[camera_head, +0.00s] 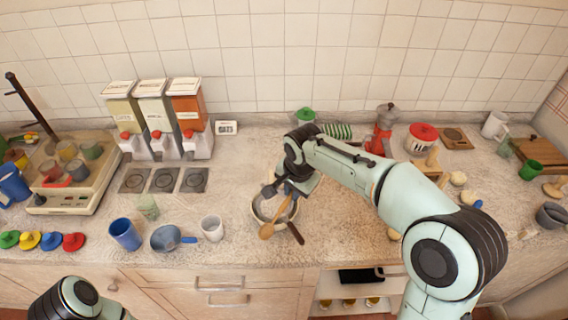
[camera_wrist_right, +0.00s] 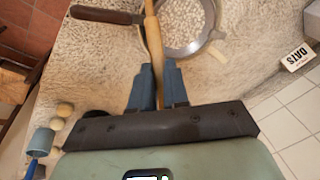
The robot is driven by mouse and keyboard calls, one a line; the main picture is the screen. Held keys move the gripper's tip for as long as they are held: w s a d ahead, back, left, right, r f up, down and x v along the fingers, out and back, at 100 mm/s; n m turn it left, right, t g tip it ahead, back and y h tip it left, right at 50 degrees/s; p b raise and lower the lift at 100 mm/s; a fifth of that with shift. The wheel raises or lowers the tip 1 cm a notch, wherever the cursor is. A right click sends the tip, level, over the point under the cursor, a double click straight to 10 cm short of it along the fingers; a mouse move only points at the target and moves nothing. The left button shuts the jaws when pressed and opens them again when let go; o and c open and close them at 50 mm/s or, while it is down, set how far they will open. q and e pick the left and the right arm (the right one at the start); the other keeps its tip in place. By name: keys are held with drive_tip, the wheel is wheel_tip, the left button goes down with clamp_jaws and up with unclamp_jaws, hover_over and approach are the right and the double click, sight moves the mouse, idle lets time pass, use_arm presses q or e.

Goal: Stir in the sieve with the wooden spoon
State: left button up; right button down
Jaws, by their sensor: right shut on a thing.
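The sieve (camera_head: 258,209) is a round metal strainer on the counter, with a dark handle (camera_head: 296,233) pointing to the front right. In the right wrist view the sieve (camera_wrist_right: 207,38) has pale grains in it. My right gripper (camera_head: 288,192) is above the sieve, shut on the wooden spoon (camera_head: 266,231). The spoon's shaft (camera_wrist_right: 153,45) runs between the fingers in the right wrist view; its head is out of that frame. In the head view the spoon's head is over the sieve's front rim; its height is unclear. My left gripper is out of view.
A white cup (camera_head: 211,228), a blue pan (camera_head: 166,238) and a blue cup (camera_head: 125,235) stand left of the sieve. Three dispensers (camera_head: 155,115) and an OATS label (camera_head: 227,127) are behind.

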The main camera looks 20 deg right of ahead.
drive_tip(key=shift+a+r+m+t+h, duration=0.4)
drive_tip(key=shift+r+m+t+h, duration=0.35)
drive_tip(key=shift+m+h, duration=0.15)
wheel_tip(320, 180, up, 10)
drive_tip(key=a+f+m+t+h+b, duration=0.1)
drive_tip(key=a+m+h+b, duration=0.15)
drive_tip(key=m+h, duration=0.45)
use_arm(q)
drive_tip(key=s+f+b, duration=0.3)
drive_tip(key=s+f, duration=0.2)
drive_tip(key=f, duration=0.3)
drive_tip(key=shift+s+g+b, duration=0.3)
drive_tip(key=shift+b, duration=0.05)
use_arm(e)
wheel_tip(320, 180, down, 7)
drive_tip(key=n+h, duration=0.1)
drive_tip(key=n, duration=0.1)
drive_tip(key=shift+f+h, duration=0.15)
drive_tip(key=shift+h, duration=0.15)
drive_tip(key=shift+w+d, duration=0.1)
drive_tip(key=shift+w, duration=0.2)
